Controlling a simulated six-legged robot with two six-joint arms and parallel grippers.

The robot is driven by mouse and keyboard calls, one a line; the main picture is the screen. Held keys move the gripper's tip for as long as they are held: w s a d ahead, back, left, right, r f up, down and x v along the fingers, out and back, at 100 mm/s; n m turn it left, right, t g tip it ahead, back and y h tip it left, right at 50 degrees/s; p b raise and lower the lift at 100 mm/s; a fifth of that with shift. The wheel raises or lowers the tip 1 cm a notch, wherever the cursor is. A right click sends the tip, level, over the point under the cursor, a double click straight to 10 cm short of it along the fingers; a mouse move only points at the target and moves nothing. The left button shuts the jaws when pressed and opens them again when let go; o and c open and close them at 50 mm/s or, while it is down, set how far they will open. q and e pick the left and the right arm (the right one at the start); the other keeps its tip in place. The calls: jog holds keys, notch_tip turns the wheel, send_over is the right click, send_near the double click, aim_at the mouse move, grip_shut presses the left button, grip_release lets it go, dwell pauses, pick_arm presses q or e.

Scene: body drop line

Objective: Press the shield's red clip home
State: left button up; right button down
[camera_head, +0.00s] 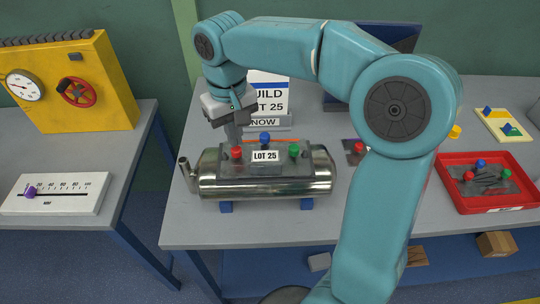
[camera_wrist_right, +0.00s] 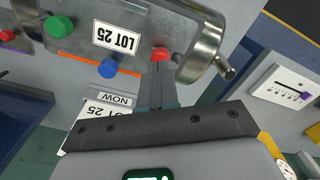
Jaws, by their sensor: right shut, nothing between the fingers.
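The shield (camera_head: 280,158) is a grey plate with a LOT 25 label, lying on a shiny metal canister (camera_head: 230,185). Its red clip (camera_head: 236,153) is at the left, the blue clip (camera_head: 265,138) at the back middle, the green clip (camera_head: 294,150) at the right. My right gripper (camera_head: 234,141) is shut and empty, pointing down just behind and above the red clip. In the right wrist view its fingertips (camera_wrist_right: 161,68) overlap the edge of the red clip (camera_wrist_right: 161,53); I cannot tell whether they touch. My left gripper is not in view.
The canister rests on blue supports (camera_head: 225,207) on a grey table. A sign (camera_head: 268,88) stands behind it. A loose plate with a red clip (camera_head: 355,148) lies right of it, partly behind my arm. A red tray (camera_head: 493,208) with clips is further right. A yellow panel (camera_head: 75,85) stands left.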

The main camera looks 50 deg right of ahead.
jog(key=shift+f, duration=0.2)
jog(key=shift+f+b, duration=0.35)
jog(key=shift+f+b, duration=0.5)
jog(key=shift+f, duration=0.1)
jog(key=c, duration=1.2)
grip_release()
jog(key=shift+o, duration=0.2)
